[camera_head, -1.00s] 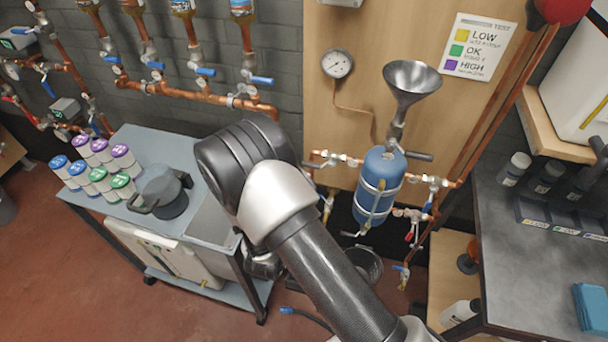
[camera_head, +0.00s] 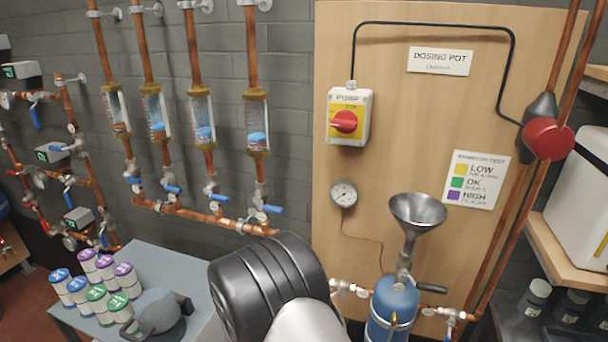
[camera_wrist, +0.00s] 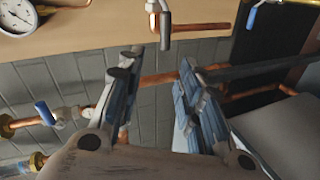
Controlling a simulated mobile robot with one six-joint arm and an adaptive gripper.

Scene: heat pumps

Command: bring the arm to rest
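My arm rises from the bottom of the head view, its dark rounded joint in front of the wooden panel's lower left edge and the grey cart. My gripper is hidden in the head view. In the wrist view my gripper (camera_wrist: 172,75) shows two separated fingers with a gap between them. The gap holds nothing; a copper pipe shows behind it.
The blue dosing pot (camera_head: 392,308) with its metal funnel (camera_head: 418,212) stands just right of my arm. The grey cart (camera_head: 190,262) at lower left carries several labelled bottles (camera_head: 97,290) and a dark lidded pot (camera_head: 160,315). Copper pipes (camera_head: 215,215) run along the wall.

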